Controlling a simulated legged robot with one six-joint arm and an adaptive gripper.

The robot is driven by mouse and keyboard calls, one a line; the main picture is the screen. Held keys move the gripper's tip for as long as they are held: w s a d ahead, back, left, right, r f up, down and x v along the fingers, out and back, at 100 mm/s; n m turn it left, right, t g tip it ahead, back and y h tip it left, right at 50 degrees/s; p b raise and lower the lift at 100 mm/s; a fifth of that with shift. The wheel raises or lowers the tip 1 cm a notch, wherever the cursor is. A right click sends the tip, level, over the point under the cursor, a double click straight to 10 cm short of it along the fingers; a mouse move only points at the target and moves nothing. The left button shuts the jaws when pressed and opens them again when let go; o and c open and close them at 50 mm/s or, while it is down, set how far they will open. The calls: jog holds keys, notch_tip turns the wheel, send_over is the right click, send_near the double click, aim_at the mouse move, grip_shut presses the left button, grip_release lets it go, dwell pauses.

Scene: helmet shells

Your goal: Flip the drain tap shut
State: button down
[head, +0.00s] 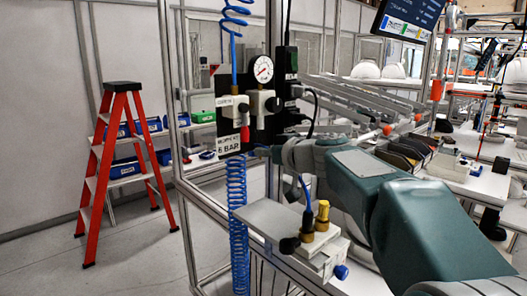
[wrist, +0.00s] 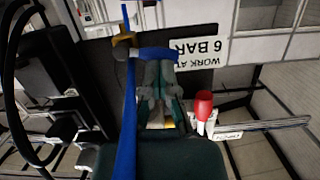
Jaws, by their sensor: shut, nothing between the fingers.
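In the wrist view a small yellow lever (wrist: 124,40) sits on a fitting beside a blue part; it looks like the drain tap, but I cannot tell its exact setting. My gripper (wrist: 158,64) is shut and empty, its fingertips by the blue part, just right of and below the yellow lever. Whether they touch is unclear. A red handle (wrist: 203,105) stands to the right of the fingers; it also shows in the head view (head: 245,133), below the gauge (head: 263,69).
A coiled blue hose (head: 237,215) hangs below. A bench ledge (head: 265,218) holds a fitting with a yellow cap (head: 323,212) under my arm.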

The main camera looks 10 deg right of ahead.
jog(key=shift+s, duration=0.1)
jog(key=v, duration=1.1)
jog(key=shift+s+d, duration=0.2)
jog(key=shift+s, duration=0.1)
